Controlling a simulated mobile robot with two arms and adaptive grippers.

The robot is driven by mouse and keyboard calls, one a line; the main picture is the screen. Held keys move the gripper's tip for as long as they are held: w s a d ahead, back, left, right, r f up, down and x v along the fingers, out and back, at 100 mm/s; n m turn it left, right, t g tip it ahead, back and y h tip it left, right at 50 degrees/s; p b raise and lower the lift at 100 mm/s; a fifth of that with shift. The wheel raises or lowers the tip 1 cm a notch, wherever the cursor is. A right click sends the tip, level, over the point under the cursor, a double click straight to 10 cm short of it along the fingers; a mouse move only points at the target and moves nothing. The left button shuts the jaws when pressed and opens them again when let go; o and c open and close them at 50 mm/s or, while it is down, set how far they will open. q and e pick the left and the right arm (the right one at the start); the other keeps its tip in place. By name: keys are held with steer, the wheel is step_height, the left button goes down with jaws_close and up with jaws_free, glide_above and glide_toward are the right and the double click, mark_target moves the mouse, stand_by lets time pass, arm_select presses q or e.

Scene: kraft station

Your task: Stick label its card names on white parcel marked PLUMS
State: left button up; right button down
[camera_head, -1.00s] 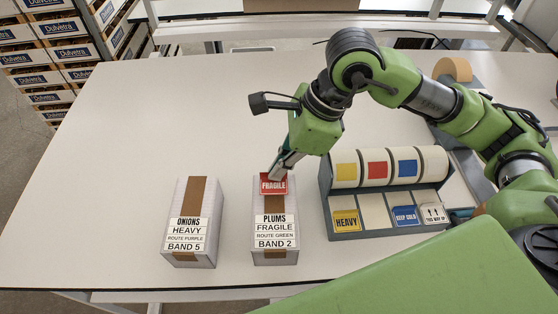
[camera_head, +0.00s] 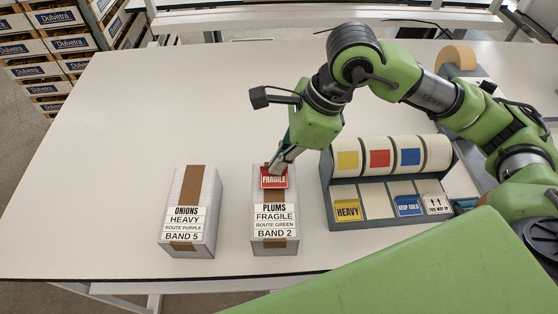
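The white parcel marked PLUMS (camera_head: 260,203) stands on the table. Its card (camera_head: 274,222) reads PLUMS, FRAGILE, ROUTE GREEN, BAND 2. My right gripper (camera_head: 279,168) is over the far end of its top, shut on the red FRAGILE label (camera_head: 274,180). The label lies at the parcel's top face, over the brown tape; I cannot tell whether it is touching or slightly above. The gripper's fingers are partly hidden behind the wrist and label.
A second white parcel marked ONIONS (camera_head: 209,205) stands to the left. The label dispenser (camera_head: 345,192) stands close on the right, holding HEAVY (camera_head: 347,210), KEEP COLD (camera_head: 408,206) and THIS WAY UP (camera_head: 436,205) labels. The table (camera_head: 120,150) is clear at left.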

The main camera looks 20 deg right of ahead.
steer(key=shift+f+b, duration=0.4)
steer(key=shift+b, duration=0.15)
stand_by(0.9)
steer(key=c, duration=2.2)
jaws_free()
steer(key=shift+r+p, duration=1.15)
steer(key=shift+r, duration=1.1)
